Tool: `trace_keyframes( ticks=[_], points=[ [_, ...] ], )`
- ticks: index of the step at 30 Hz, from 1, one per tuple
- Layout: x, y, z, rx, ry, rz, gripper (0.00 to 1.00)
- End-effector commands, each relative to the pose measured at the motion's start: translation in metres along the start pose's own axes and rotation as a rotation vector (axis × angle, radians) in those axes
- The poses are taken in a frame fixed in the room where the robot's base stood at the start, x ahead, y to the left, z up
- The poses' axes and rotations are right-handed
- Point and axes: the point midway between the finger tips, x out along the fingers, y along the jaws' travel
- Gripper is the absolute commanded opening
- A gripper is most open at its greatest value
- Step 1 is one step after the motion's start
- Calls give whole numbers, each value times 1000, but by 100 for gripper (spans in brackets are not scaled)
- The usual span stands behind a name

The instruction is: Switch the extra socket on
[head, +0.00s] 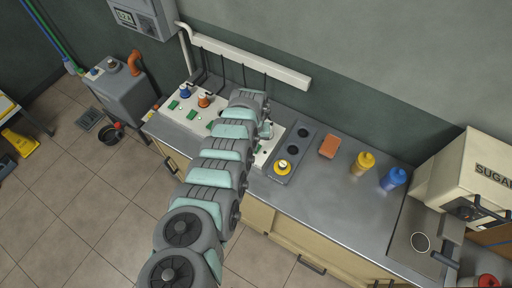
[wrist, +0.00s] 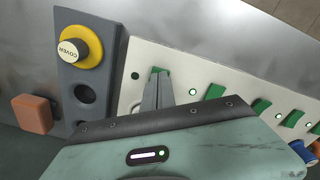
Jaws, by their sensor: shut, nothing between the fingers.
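The white switch panel (head: 180,112) lies on the counter's left part, with green rocker switches and small round lights. In the wrist view the panel (wrist: 180,62) runs diagonally, with several green switches such as this one (wrist: 215,92). My gripper (wrist: 158,76) is shut and empty, its fingertips over the switch nearest the grey block and largely hiding it. The round light (wrist: 135,76) beside that switch looks dark green; the light at the neighbouring switch (wrist: 193,92) looks brighter. No socket label is readable. In the head view my gripper (head: 266,131) is partly hidden by my arm.
A grey block (head: 302,143) with round holes and a yellow-ringed knob (head: 282,167) adjoins the panel. An orange sponge-like block (head: 330,146), a yellow bottle (head: 363,164) and a blue bottle (head: 393,179) stand to the right. Blue and orange plugs (head: 203,100) sit on the panel's left part.

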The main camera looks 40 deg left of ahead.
Motion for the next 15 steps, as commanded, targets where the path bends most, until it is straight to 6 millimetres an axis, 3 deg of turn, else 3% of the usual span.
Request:
trace_keyframes(
  ticks=[15],
  points=[
    [9, 0, 0, 0, 0, 0, 0]
  ],
)
